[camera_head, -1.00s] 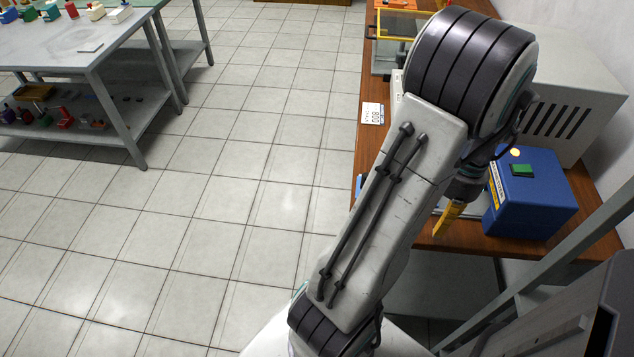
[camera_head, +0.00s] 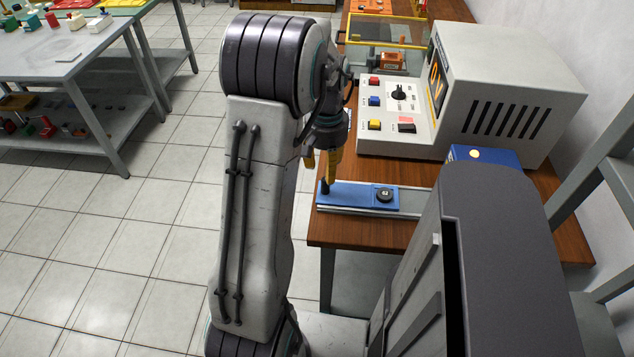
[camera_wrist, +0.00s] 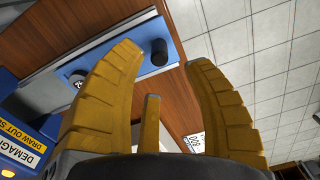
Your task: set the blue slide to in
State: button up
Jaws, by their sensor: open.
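The blue slide (camera_head: 352,192) lies on a pale metal rail (camera_head: 365,211) at the near end of the wooden bench. It has a black upright post (camera_head: 324,187) at its left end and a round black knob (camera_head: 384,194) towards its right. My gripper (camera_head: 322,170) points down, open and empty, just above the post end. In the wrist view, the blue slide (camera_wrist: 118,52) lies beyond my yellow fingers (camera_wrist: 163,60). The post (camera_wrist: 157,53) shows between the fingertips, with no visible contact. The left finger hides part of the slide.
A grey console (camera_head: 460,105) with coloured buttons and a dial stands behind the slide. A blue box (camera_head: 485,156) is at the right, partly hidden. The wooden bench (camera_head: 370,235) ends just left of the slide, with open tiled floor beyond. A clear case (camera_head: 385,35) stands farther back.

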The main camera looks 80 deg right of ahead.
aim_at(325, 192)
jog(key=shift+f, duration=3.2)
grip_shut()
